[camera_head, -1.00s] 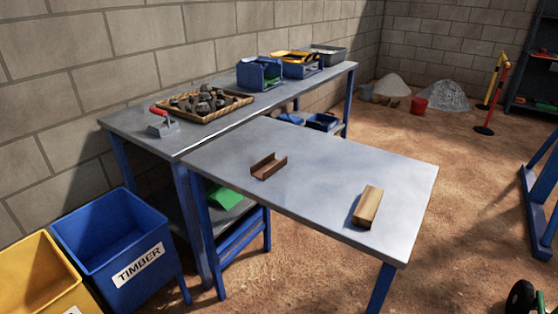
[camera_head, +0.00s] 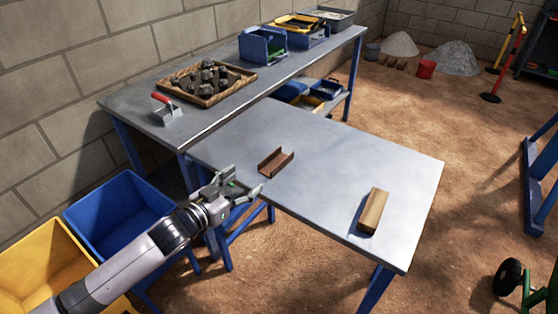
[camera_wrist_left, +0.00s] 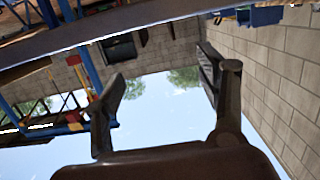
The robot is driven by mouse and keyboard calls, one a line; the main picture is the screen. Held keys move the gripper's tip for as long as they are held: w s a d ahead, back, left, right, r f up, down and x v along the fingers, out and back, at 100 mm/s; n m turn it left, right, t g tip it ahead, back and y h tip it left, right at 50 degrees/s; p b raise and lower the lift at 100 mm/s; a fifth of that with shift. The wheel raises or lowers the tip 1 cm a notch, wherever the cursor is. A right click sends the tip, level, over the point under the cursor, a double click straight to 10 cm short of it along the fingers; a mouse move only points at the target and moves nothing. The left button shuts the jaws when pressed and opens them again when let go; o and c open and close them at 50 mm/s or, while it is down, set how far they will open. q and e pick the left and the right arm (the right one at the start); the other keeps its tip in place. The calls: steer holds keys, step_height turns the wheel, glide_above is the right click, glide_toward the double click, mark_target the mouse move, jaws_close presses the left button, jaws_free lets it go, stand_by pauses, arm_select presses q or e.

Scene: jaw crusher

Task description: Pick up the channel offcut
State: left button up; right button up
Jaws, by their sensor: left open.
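The channel offcut (camera_head: 276,163) is a short rusty-brown U-shaped piece. It lies open side up on the grey table (camera_head: 330,170), near its left side. My left gripper (camera_head: 248,190) is open and empty in the head view, at the table's left edge, to the left of and a little nearer than the offcut. It does not touch the offcut. In the left wrist view the two dark fingers (camera_wrist_left: 165,95) stand wide apart with nothing between them. The offcut is not seen there. My right gripper is not in view.
A wooden block (camera_head: 373,212) lies on the table's right part. Blue (camera_head: 122,215) and yellow (camera_head: 40,270) bins stand at the left. The middle of the table is clear.

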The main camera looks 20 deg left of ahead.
mark_target(273, 167)
arm_select(q)
steer(key=x, duration=1.3)
steer(key=shift+w+d+f, duration=0.2)
steer(key=shift+w, duration=0.05)
steer(key=shift+s, duration=0.1)
steer(key=shift+c, duration=0.3)
steer(key=c, duration=1.4)
steer(key=shift+r, duration=0.1)
jaws_close()
steer(key=shift+r, duration=0.15)
